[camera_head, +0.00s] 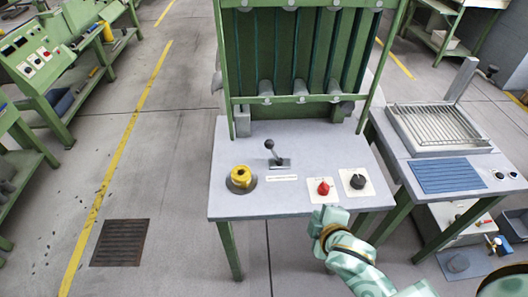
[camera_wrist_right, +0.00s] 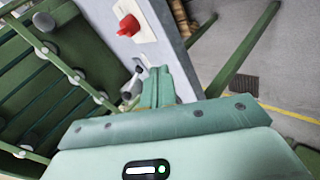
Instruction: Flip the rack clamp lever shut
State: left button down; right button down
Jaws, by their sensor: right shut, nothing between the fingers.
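A dark lever with a ball knob (camera_head: 271,148) stands up from a slotted plate (camera_head: 281,164) on the grey bench top, leaning slightly left. I take it to be the rack clamp lever, but its label is too small to read. The green rack (camera_head: 284,110) rises behind it. My right gripper (camera_head: 328,214) is shut and empty near the front edge of the bench, below the red knob and apart from the lever. In the right wrist view the shut fingers (camera_wrist_right: 160,84) point toward the bench. My left gripper is not in view.
A red knob (camera_head: 323,187) and a black knob (camera_head: 357,181) stand right of the lever. A yellow round fitting (camera_head: 241,177) stands left of it. The red knob also shows in the wrist view (camera_wrist_right: 128,25). A side table with a wire grid (camera_head: 440,124) adjoins at right.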

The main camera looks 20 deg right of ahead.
aim_at(274, 152)
jog(key=w+a+n+t+y, duration=0.2)
jog(key=w+n, duration=0.1)
jog(key=w, duration=0.1)
jog(key=w+a+r+n+t+y, duration=0.1)
jog(key=w+a+n+t+y, duration=0.1)
jog(key=w+n, duration=0.2)
jog(key=w+a+r+n+t+y, duration=0.1)
jog(key=w+a+n+t+y, duration=0.1)
jog(key=w, duration=0.4)
jog(key=shift+w+a+n, duration=0.1)
jog(key=shift+a+n, duration=0.45)
jog(key=shift+n, duration=0.15)
jog(key=shift+w+a+r+t, duration=0.1)
jog(key=shift+a+r+t, duration=0.05)
jog(key=shift+t, duration=0.15)
jog(key=b+x, duration=0.3)
jog(key=x, duration=0.7)
jog(key=shift+a, duration=0.1)
jog(key=d, duration=0.3)
jog(key=shift+d+r, duration=0.15)
jog(key=shift+r, duration=0.2)
jog(key=shift+d, duration=0.3)
jog(key=shift+d, duration=0.15)
